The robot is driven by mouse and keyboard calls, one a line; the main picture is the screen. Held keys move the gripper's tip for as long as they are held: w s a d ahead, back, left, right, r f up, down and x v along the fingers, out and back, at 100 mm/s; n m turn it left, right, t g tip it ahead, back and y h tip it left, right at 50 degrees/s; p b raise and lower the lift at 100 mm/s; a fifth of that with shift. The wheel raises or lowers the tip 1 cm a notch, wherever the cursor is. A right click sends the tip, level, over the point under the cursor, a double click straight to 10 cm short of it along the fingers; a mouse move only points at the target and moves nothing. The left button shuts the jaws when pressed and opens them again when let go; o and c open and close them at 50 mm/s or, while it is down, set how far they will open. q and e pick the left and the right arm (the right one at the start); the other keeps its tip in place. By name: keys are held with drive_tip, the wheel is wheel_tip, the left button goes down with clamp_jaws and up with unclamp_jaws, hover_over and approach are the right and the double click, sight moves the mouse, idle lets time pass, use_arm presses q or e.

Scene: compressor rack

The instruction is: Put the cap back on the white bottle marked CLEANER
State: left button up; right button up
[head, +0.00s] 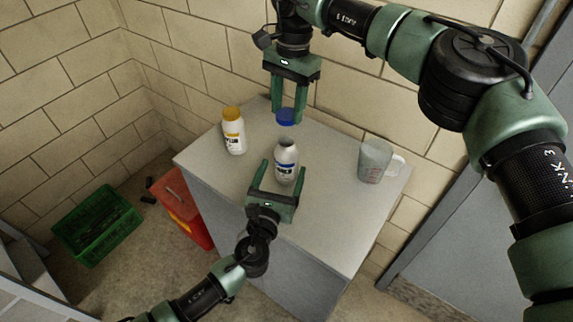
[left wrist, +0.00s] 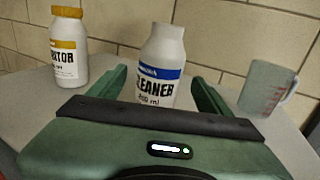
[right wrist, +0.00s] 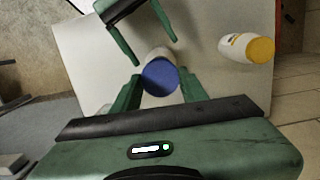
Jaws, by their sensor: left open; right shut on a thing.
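The white CLEANER bottle (head: 285,165) with a blue label stands upright and uncapped on the grey cabinet top; it also shows in the left wrist view (left wrist: 160,62). My left gripper (head: 272,172) is open, its fingers on either side of the bottle's lower body, with no clear grip. My right gripper (head: 287,116) is shut on the blue cap (head: 286,117) and holds it above and behind the bottle. In the right wrist view the cap (right wrist: 160,78) lies between the fingertips and hides part of the bottle.
A white bottle with a yellow cap (head: 234,132) stands left of the CLEANER bottle. A clear measuring jug (head: 374,161) stands to the right. A red bin (head: 183,205) and a green crate (head: 97,227) are on the floor at left. A block wall closes the back.

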sight(284, 167)
use_arm(q)
drive_tip(key=shift+x, duration=2.5)
clamp_jaws()
